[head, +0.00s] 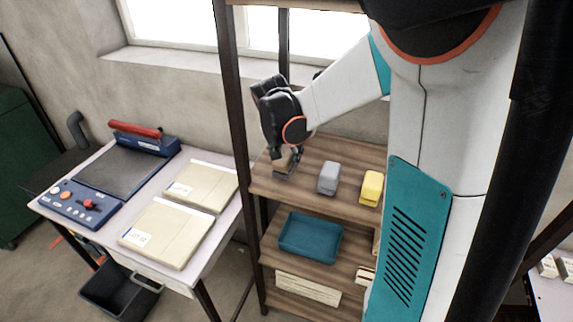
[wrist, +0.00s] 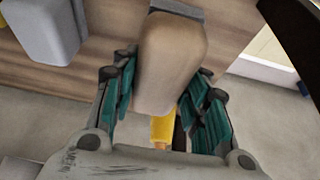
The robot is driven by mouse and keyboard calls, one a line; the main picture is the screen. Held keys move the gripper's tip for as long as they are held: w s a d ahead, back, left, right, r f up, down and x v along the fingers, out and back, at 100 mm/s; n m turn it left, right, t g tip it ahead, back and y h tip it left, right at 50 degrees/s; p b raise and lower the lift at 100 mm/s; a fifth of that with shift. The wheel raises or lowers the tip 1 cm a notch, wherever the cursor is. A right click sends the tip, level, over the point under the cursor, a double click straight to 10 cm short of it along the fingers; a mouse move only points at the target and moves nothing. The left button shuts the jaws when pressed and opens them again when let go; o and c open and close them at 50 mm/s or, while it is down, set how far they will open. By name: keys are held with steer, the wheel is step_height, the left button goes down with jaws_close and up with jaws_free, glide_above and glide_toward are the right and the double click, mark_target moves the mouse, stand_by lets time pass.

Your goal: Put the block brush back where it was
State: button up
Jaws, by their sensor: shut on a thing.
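The block brush (wrist: 172,60) has a rounded wooden body with a grey layer along its far side in the wrist view. My gripper (wrist: 165,78) is shut on it, with teal-padded fingers on both sides of the wood. In the head view my gripper (head: 288,160) is at the left end of the upper visible shelf board (head: 310,205). The brush (head: 284,166) shows there only in part beneath the fingers. It is at or just above the board; I cannot tell whether it touches.
A grey block (head: 328,178) and a yellow block (head: 371,188) stand to the right on the same board. A dark post (head: 236,120) rises close to my gripper's left. A blue tray (head: 300,258) sits on the board below. A table with folders (head: 165,232) stands left.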

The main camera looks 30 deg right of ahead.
step_height(320, 180, down, 4)
steer(key=shift+r+b, duration=0.15)
steer(key=shift+b, duration=0.3)
steer(key=shift+s+r, duration=0.1)
steer(key=o, duration=0.9)
steer(key=shift+o, duration=0.2)
